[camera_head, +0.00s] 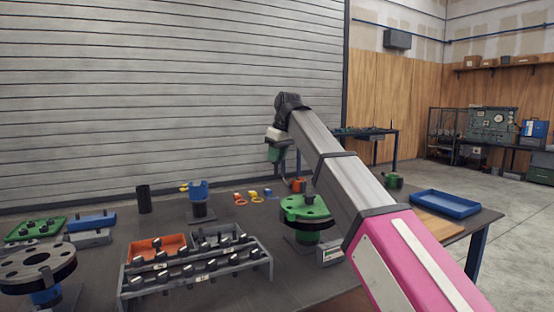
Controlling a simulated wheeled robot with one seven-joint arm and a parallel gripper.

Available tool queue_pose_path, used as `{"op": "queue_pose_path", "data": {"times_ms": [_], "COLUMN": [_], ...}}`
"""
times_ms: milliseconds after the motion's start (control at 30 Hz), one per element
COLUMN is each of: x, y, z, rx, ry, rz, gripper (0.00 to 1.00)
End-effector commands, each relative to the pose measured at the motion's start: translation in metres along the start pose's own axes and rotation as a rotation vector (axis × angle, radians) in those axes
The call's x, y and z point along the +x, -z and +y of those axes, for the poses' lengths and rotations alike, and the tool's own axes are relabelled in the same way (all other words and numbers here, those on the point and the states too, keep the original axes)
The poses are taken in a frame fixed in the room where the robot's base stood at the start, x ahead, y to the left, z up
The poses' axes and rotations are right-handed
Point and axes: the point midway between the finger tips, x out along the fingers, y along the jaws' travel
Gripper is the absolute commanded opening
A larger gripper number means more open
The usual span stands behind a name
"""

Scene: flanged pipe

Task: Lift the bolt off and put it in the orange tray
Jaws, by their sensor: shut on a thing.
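My gripper (276,153) hangs from the end of my arm, above and a little left of the green flange (304,209). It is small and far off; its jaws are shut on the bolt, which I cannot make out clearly. A dark piece stands on top of the green flange, near its middle. The orange tray (139,251) lies on the table to the left, behind the grey rack, apart from my gripper. The rack hides part of the tray.
The grey rack (195,287) holds several dark bolts. A dark flange (38,263), a green tray (34,229) and a blue bin (93,221) stand at left. A black cylinder (144,199) and a blue fixture (198,190) stand behind. A blue tray (445,203) lies right.

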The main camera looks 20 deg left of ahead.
Motion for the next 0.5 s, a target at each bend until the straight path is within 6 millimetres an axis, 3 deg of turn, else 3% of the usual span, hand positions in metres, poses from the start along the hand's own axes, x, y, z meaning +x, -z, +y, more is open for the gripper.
{"op": "queue_pose_path", "data": {"times_ms": [500], "x": [-0.026], "y": [0.008], "z": [0.000], "rx": [0.000], "ry": [0.000], "rz": [0.001], "gripper": [0.02]}}
